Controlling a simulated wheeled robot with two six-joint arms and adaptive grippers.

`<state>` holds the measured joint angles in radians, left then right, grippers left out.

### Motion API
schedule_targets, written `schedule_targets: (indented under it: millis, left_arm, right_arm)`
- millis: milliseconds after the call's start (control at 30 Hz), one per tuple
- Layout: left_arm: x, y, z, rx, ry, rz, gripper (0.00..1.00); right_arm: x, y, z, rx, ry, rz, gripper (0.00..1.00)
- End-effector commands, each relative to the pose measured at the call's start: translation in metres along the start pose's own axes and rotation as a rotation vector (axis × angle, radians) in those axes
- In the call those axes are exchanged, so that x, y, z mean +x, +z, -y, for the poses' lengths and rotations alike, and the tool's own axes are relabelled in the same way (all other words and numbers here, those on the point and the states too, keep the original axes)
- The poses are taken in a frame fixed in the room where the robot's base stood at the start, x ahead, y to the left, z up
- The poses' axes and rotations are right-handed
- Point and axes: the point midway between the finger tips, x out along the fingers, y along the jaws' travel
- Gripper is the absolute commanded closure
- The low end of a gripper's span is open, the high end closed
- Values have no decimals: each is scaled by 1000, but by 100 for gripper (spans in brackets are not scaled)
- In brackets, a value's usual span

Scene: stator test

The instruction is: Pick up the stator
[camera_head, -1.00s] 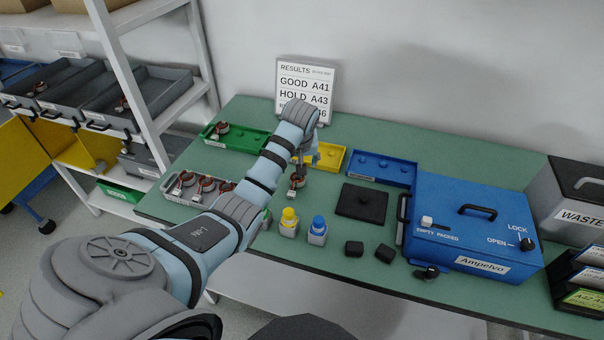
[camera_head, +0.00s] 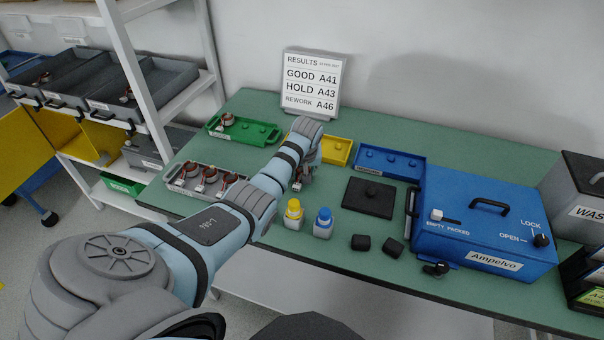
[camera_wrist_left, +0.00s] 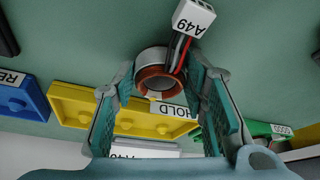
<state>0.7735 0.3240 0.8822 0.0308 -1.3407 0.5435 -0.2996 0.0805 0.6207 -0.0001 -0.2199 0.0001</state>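A stator (camera_head: 297,178) with a copper-coloured ring stands out on the green table, left of the black pad. In the left wrist view, the stator (camera_wrist_left: 157,82) shows a grey outer ring, dark and red leads and a white A49 tag (camera_wrist_left: 194,17). My left gripper (camera_head: 303,172) is low over it and partly hides it in the head view. In the wrist view, the fingers of my left gripper (camera_wrist_left: 160,85) are apart, one on each side of the stator, with what look like narrow gaps. My right gripper is not in view.
Several stators sit in a grey tray (camera_head: 170,186), and one in a green tray (camera_head: 265,141). Yellow (camera_head: 338,148) and blue (camera_head: 390,160) trays lie behind. Yellow-capped (camera_head: 294,212) and blue-capped (camera_head: 323,222) bottles stand close in front. A blue box (camera_head: 480,225) is on the right.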

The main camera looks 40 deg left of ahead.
Motion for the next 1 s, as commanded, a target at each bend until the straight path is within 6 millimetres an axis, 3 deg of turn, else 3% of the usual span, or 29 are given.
schedule_targets:
  millis: [33,133,367,533,667,900,1000]
  left_arm:
    - [0,0,0,0,0,0,80]
    - [0,0,0,0,0,0,93]
    - [-2,-1,0,0,0,0,93]
    - [-18,-8,0,0,1,-2,93]
    - [-50,-22,0,0,3,-5,93]
    - [-134,-57,-1,-2,3,-5,93]
    - [-160,-68,0,-1,3,-4,93]
  right_arm:
    - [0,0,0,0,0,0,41]
    - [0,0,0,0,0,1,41]
    - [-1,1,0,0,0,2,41]
    - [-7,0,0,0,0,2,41]
    - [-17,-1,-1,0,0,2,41]
    - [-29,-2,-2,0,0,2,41]
    - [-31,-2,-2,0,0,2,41]
